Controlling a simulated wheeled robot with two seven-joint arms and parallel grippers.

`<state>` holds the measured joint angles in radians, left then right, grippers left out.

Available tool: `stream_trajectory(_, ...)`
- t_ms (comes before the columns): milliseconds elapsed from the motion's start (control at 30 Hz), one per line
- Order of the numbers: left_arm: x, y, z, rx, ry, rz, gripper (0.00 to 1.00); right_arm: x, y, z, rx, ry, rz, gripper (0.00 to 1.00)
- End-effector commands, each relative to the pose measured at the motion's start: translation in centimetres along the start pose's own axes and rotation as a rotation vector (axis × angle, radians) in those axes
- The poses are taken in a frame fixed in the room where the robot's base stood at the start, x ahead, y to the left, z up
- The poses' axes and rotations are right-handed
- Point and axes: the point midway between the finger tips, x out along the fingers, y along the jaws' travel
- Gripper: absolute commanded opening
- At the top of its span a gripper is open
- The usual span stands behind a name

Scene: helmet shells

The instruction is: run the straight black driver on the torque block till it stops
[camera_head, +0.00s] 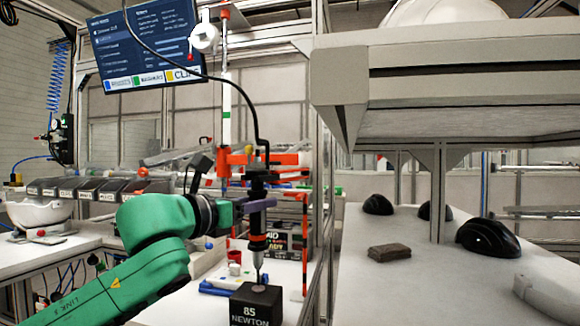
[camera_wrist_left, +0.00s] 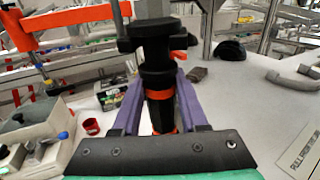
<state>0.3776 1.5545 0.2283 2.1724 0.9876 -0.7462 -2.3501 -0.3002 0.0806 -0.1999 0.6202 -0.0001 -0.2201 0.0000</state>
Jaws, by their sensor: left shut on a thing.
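The straight black driver (camera_head: 257,222) stands upright in my left gripper (camera_head: 259,205), which is shut around its body. Its bit points down at the dark torque block (camera_head: 256,302), marked 85 NEWTON, on the table; the tip appears to meet the block's top. In the left wrist view the driver (camera_wrist_left: 158,75) with its orange rings sits between the purple fingers of my gripper (camera_wrist_left: 160,112). The driver hides the block there. A black cable runs up from the driver's top. My right gripper is in neither view.
Black helmet shells (camera_head: 488,238) and a brown block (camera_head: 389,252) lie on the right-hand table under a white shelf (camera_head: 450,88). A red cup (camera_head: 234,256) and a blue-and-white item (camera_head: 221,287) lie left of the driver. An orange frame (camera_head: 265,160) stands behind.

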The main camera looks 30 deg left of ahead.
Motion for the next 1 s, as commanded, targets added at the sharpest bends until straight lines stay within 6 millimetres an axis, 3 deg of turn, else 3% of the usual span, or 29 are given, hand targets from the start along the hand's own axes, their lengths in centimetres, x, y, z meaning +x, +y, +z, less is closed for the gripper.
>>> stream_trajectory(1000,0.1,0.0,-1.1,-0.001,0.005,0.000,0.00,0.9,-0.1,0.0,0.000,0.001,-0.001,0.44)
